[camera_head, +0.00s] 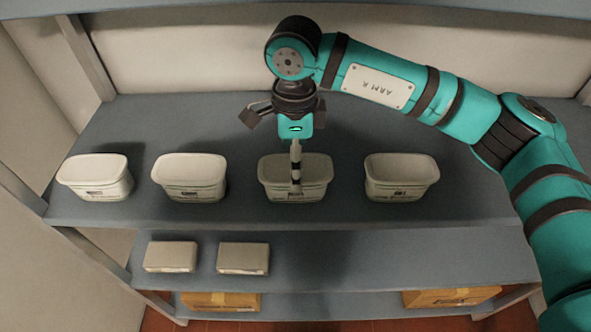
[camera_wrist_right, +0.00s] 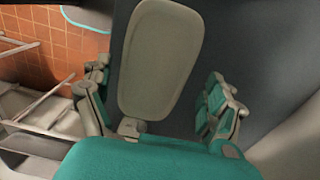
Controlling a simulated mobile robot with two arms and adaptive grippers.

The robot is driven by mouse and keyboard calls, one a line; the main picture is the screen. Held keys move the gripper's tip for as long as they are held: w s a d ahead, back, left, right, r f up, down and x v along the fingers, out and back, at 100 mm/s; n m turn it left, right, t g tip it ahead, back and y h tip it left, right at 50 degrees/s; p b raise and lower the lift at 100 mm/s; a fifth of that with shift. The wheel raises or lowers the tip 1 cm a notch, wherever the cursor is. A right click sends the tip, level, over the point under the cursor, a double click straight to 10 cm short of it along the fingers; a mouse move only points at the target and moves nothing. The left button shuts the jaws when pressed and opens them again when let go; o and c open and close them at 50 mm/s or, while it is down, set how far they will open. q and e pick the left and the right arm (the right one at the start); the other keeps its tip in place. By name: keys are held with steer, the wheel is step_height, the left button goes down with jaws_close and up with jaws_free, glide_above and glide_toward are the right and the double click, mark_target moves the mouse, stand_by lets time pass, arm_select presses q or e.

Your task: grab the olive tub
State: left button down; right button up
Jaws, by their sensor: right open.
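Several off-white tubs stand in a row on the upper shelf: a far-left tub (camera_head: 95,178), a second tub (camera_head: 190,178), a third tub (camera_head: 315,176) and a far-right tub (camera_head: 402,178). Their labels are too small to read, so I cannot tell which holds olives. My right gripper (camera_head: 296,182) points down at the third tub, its fingers seen edge-on in front of it. In the right wrist view, a tub's pale oval top (camera_wrist_right: 160,55) lies between the spread fingers of the right gripper (camera_wrist_right: 160,108), with no clear contact. My left gripper is not in view.
The grey upper shelf (camera_head: 240,125) has free room behind the tubs and gaps between them. A lower shelf (camera_head: 400,260) holds two flat pale boxes (camera_head: 170,256) at left. Cardboard boxes (camera_head: 450,297) sit lower still. A side post stands at left.

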steer(key=f+p, duration=0.1)
steer(key=s+f+p, duration=0.1)
steer(key=shift+d+f+p, duration=0.1)
steer(key=shift+f+p, duration=0.15)
steer(key=shift+p, duration=0.05)
step_height(320, 180, down, 2)
steer(key=shift+w+f+p, duration=0.1)
steer(key=shift+f+p, duration=0.1)
steer(key=shift+p, duration=0.15)
steer(key=shift+w+f, duration=0.1)
steer(key=shift+f, duration=0.3)
steer(key=shift+c, duration=0.6)
steer(key=c, duration=1.3)
steer(key=shift+c, duration=1.1)
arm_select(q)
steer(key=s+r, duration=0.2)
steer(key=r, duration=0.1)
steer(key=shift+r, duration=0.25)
